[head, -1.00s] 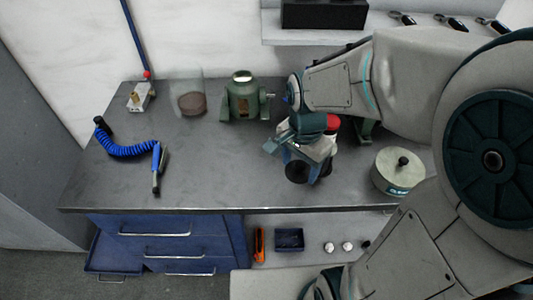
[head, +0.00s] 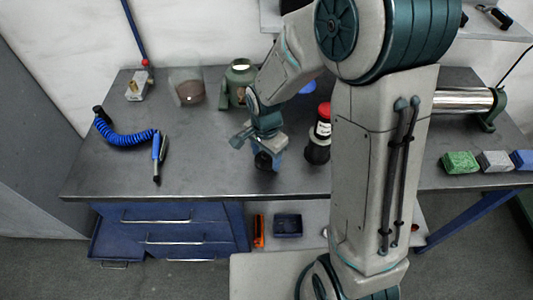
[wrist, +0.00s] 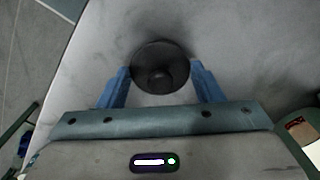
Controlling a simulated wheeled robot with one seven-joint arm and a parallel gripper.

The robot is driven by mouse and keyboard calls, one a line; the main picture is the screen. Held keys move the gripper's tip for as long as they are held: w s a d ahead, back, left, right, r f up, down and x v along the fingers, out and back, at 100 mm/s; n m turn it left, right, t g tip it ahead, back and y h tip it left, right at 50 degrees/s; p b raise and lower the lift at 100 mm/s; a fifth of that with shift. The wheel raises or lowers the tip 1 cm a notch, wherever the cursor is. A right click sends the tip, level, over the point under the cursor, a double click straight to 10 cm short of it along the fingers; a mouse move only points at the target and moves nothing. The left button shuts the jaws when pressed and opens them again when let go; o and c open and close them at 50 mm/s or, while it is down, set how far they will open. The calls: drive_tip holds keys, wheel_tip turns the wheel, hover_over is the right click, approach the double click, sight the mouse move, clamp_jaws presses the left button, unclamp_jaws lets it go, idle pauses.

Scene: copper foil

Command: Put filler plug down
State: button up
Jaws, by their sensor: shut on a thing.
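The filler plug (wrist: 160,68) is a dark round piece with a raised centre knob. In the wrist view it sits between the two blue fingers of my gripper (wrist: 162,80), which is shut on it. In the head view my gripper (head: 268,158) is over the front middle of the grey bench (head: 210,165), with the dark plug (head: 263,161) low between its fingers. A dark shadow lies close beside the plug in the wrist view. I cannot tell whether the plug touches the bench top or hangs just above it.
A dark bottle with a red cap (head: 323,128) stands just right of my gripper. A green housing (head: 238,82) and a glass beaker (head: 187,88) are behind. A blue coiled hose (head: 128,148) lies left. The bench between hose and gripper is clear.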

sight(266, 155)
drive_tip(key=shift+f, duration=0.2)
drive_tip(key=shift+f, duration=0.2)
drive_tip(key=o, duration=1)
drive_tip(key=shift+r, duration=0.1)
drive_tip(key=shift+c, duration=0.2)
drive_tip(key=shift+r, duration=0.1)
wheel_tip(266, 155, up, 12)
drive_tip(key=s+d+r+n+t, duration=0.3)
drive_tip(key=s+d+r+n, duration=0.2)
drive_tip(key=s+d+n, duration=0.4)
drive_tip(key=s+d, duration=0.3)
drive_tip(key=shift+s+r, duration=0.15)
drive_tip(key=shift+s, duration=0.2)
